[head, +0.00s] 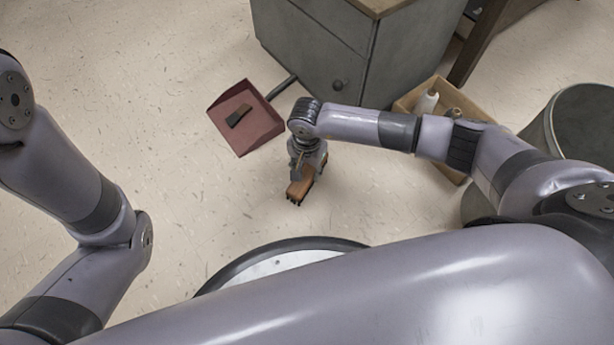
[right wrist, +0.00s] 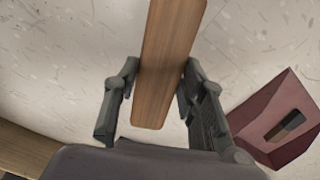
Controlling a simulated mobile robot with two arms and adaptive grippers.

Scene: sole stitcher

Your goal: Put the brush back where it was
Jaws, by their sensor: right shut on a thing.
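The brush (head: 300,190) has a brown wooden back and dark bristles that face down. My right gripper (head: 308,170) is shut on it and holds it over the floor, to the lower right of the dustpan; I cannot tell whether the bristles touch the floor. In the right wrist view the wooden back of the brush (right wrist: 168,55) runs between the two fingers of my right gripper (right wrist: 158,98). My left arm shows at the left of the head view, but its gripper is out of view.
A dark red dustpan (head: 264,123) lies on the floor with a small dark piece (head: 239,115) in it. A grey cabinet (head: 310,45) stands behind. A wooden crate (head: 446,172) with bottles and a round grey bin (head: 582,130) are at right. Floor at left is clear.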

